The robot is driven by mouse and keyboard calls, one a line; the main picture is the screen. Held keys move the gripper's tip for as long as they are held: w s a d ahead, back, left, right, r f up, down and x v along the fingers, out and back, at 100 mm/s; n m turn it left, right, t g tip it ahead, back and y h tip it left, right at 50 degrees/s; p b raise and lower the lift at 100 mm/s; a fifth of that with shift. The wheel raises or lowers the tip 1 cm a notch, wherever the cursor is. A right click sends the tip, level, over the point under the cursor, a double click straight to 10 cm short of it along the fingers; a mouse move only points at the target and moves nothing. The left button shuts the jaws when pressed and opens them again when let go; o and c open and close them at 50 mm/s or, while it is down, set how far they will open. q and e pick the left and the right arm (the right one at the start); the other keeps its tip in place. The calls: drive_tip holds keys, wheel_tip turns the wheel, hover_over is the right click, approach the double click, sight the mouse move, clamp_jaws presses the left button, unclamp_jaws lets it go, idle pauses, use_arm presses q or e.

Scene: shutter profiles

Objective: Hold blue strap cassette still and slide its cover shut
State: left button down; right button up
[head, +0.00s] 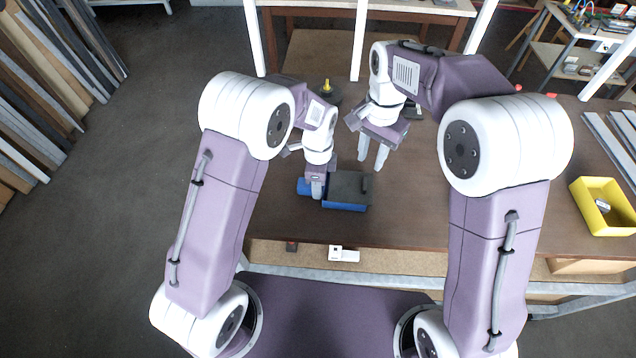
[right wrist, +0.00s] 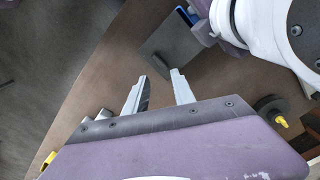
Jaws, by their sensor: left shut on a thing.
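The blue strap cassette (head: 345,207) lies on the brown workbench. Its dark grey cover (head: 347,186) lies over its right part, with a short raised grip (head: 366,184) near the right side. Blue shows at the left end and along the front edge. My left gripper (head: 317,194) is shut on the cassette toward its left end and hides part of it. My right gripper (head: 371,168) is open and empty, beyond the cover and apart from it. In the right wrist view, the cover (right wrist: 190,62) and its grip (right wrist: 164,63) lie past my right fingertips (right wrist: 158,76).
A yellow bin (head: 590,220) with a small item stands at the right of the bench (head: 440,215). Grey metal profiles (head: 612,140) lie at the far right. A dark round object with a yellow top (head: 327,88) stands behind my left gripper. Bench between cassette and bin is clear.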

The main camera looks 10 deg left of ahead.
sight(365, 183)
drive_tip(key=n, duration=0.3)
drive_tip(key=f+n, duration=0.1)
drive_tip(key=n, duration=0.2)
drive_tip(key=shift+w+f, duration=0.1)
drive_tip(key=shift+f, duration=4.3)
clamp_jaws()
